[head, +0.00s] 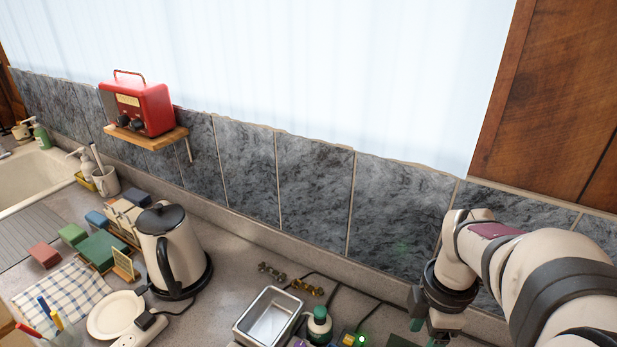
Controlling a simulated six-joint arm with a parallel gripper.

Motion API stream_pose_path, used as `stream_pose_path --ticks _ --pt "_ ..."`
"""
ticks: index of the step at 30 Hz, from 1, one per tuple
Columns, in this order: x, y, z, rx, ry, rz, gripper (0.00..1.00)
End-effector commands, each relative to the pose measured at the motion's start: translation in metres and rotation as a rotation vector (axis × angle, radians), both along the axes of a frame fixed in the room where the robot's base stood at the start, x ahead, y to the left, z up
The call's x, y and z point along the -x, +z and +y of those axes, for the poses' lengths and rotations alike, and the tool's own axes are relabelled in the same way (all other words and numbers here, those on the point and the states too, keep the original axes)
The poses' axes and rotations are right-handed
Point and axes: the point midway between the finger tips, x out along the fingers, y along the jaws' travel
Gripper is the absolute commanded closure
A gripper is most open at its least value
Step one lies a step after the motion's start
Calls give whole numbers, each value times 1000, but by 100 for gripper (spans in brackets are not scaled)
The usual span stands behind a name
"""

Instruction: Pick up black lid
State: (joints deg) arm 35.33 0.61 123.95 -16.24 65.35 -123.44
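A black lid (160,219) with a raised knob sits on top of a cream kettle (167,252), which stands upright on the counter at left of centre. The kettle has a black handle and a dark base. My gripper (426,332) points down at the lower right, far to the right of the kettle and apart from it. Its two green-tipped fingers show a gap between them, with nothing seen held. The frame's lower edge lies close to the fingertips.
A metal tray (268,316), a green-capped bottle (319,325) and cables lie between kettle and gripper. A white plate (115,314), checked cloth (61,296) and coloured blocks are left. A red radio (143,105) stands on a wall shelf (150,138) above.

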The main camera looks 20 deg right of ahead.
Motion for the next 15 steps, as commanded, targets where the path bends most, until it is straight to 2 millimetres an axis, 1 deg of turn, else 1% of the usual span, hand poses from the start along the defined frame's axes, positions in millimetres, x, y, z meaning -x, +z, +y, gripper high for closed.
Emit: stream_pose_path --ticks 1,3,5,8,11,12,15 --pt "0 -5 -18 6 101 3 30" --pt "1 -10 -37 15 239 4 30" --pt "2 -13 -46 20 312 5 30" --pt "2 -26 -51 20 360 8 30" --pt "3 -55 -49 17 362 10 30" --pt "3 -67 -49 16 360 10 30" --pt "3 -94 -49 16 359 9 30"
